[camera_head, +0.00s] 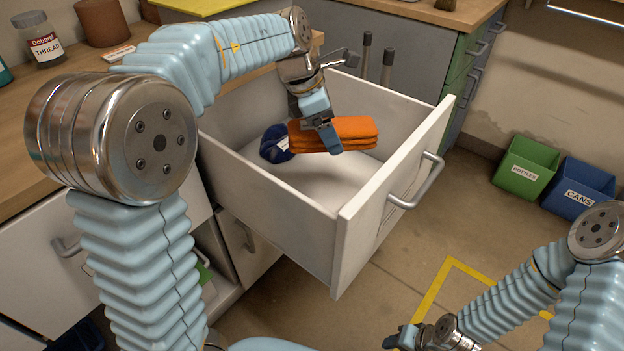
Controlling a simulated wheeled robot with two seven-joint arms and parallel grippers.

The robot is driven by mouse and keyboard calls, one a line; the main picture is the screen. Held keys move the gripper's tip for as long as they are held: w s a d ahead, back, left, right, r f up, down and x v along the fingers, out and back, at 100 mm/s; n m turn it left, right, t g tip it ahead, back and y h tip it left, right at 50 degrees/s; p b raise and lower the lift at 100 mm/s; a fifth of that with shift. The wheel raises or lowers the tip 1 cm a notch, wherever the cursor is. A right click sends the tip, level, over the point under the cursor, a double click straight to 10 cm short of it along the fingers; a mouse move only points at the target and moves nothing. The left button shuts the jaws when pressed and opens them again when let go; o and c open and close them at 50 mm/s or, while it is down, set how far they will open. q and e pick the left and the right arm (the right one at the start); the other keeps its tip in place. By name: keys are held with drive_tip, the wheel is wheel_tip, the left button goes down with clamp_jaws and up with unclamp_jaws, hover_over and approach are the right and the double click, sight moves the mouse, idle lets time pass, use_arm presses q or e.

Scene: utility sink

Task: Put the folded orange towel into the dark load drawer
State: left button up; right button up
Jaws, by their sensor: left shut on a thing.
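The folded orange towel (352,133) is gripped by my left gripper (325,128), which reaches down from above over the open drawer. The towel lies within the drawer's outline in the picture. I cannot tell whether it touches the drawer floor. The drawer (290,205) is pulled far out and looks white or light grey, not dark, with a metal handle (417,182) on its front. A dark blue cloth-like item (275,144) with a white tag lies inside, beside the towel. My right gripper (402,339) shows only partly at the bottom edge, away from the drawer.
A wooden counter (70,115) at the left holds a thread jar (40,42) and a brown pot (101,22). A green bottles bin (525,167) and a blue cans bin (579,190) stand on the floor at right. Two dark-topped sticks (366,52) rise behind the drawer. Bare drawer floor shows below the towel.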

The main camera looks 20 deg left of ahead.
sight(306, 146)
use_arm(q)
wheel_tip(306, 146, down, 15)
drive_tip(key=b, duration=0.4)
drive_tip(key=shift+b, duration=0.35)
drive_tip(key=o, duration=1.2)
drive_tip(key=shift+r, duration=0.1)
drive_tip(key=p+v, duration=0.4)
drive_tip(key=v, duration=0.7)
drive_tip(key=shift+d+r, duration=0.1)
drive_tip(key=shift+d, duration=0.05)
drive_tip(key=shift+s+a+r+p, duration=0.1)
drive_tip(key=shift+a+r+p, duration=0.15)
drive_tip(key=shift+r+p, duration=0.1)
